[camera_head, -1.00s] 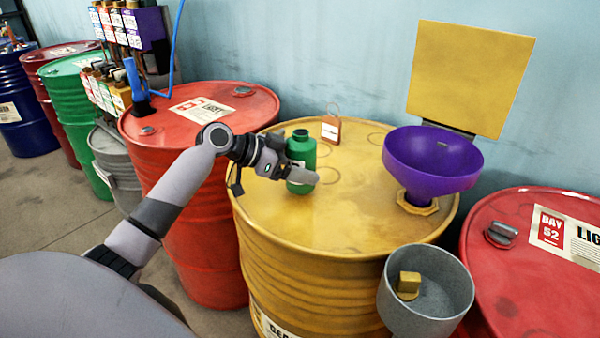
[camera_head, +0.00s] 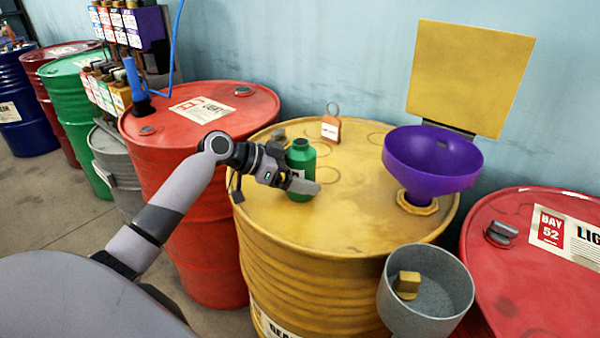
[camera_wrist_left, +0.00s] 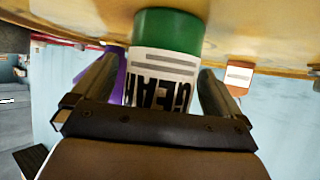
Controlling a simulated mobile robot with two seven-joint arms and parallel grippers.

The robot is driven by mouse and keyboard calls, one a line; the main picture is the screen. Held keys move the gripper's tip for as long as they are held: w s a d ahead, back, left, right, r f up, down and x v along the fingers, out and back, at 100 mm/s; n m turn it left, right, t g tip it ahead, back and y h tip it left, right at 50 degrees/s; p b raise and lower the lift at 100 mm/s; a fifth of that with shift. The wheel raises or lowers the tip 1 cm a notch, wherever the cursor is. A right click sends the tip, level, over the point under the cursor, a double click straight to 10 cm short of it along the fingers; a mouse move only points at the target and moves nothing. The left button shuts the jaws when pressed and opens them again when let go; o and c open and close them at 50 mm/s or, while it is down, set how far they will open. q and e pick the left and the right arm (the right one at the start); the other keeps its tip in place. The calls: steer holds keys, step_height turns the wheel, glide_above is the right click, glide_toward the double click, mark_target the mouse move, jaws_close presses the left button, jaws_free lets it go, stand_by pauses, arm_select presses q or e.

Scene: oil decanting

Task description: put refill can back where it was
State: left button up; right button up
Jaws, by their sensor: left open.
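The refill can is a green can (camera_head: 301,160) with a white label, standing upright on top of the yellow drum (camera_head: 345,225), left of the purple funnel. In the left wrist view the can (camera_wrist_left: 168,30) appears upside down with its base against the drum top and a "GEAR" label. My left gripper (camera_head: 298,182) is open, low on the can. The wrist view shows its fingers (camera_wrist_left: 160,78) on either side of the can, with gaps beside it. In the head view, the can hides part of the far finger. My right gripper is not in view.
The purple funnel (camera_head: 432,160) stands in the drum's opening. A grey bin (camera_head: 425,305) with a yellow cap (camera_head: 407,285) hangs at the front right. The drum top's front is clear.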

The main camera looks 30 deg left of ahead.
arm_select(q)
steer(key=b+v, duration=0.1)
steer(key=v, duration=1.1)
